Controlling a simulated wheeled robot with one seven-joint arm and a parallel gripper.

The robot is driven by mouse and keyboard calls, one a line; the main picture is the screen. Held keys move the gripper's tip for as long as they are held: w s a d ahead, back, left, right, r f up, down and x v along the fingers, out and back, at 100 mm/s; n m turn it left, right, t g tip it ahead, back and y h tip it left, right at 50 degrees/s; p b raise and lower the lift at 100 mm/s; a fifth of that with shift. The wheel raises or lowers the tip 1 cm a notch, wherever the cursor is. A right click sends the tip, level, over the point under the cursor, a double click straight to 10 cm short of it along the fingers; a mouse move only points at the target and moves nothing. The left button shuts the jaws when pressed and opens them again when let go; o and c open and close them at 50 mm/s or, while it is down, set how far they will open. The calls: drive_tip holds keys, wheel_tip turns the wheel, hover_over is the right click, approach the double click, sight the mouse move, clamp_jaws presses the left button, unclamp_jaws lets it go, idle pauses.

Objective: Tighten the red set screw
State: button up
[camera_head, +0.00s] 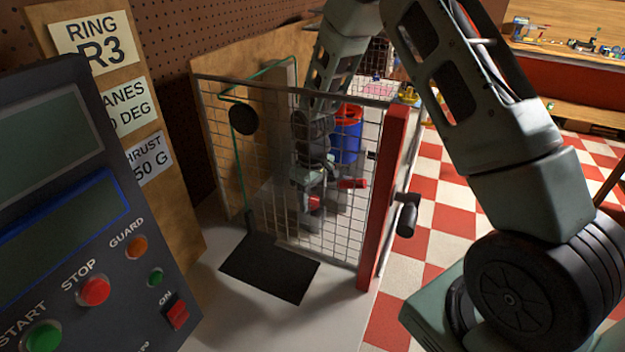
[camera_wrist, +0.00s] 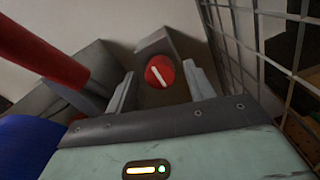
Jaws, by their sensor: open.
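The red set screw (camera_wrist: 160,71) shows in the wrist view as a round red head with a white slot line, tilted a little. It sits on a grey angular block (camera_wrist: 163,43). My gripper (camera_wrist: 161,86) is open, with one finger to the left of the screw head and one to its right. I cannot tell whether either finger touches it. In the head view my gripper (camera_head: 308,192) is behind the wire mesh, and a small red patch (camera_head: 315,203) shows beside it; the mesh and arm hide the details.
A mesh cage (camera_head: 345,225) with a red post (camera_head: 384,195) stands around my gripper. The mesh is close on the right in the wrist view (camera_wrist: 265,50). A red cylinder (camera_wrist: 40,55) and a blue object (camera_wrist: 28,145) are close on the left. A control panel (camera_head: 90,210) stands front left.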

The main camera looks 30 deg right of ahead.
wheel_tip(320, 180, up, 17)
drive_tip(key=b, duration=0.3)
idle(0.6)
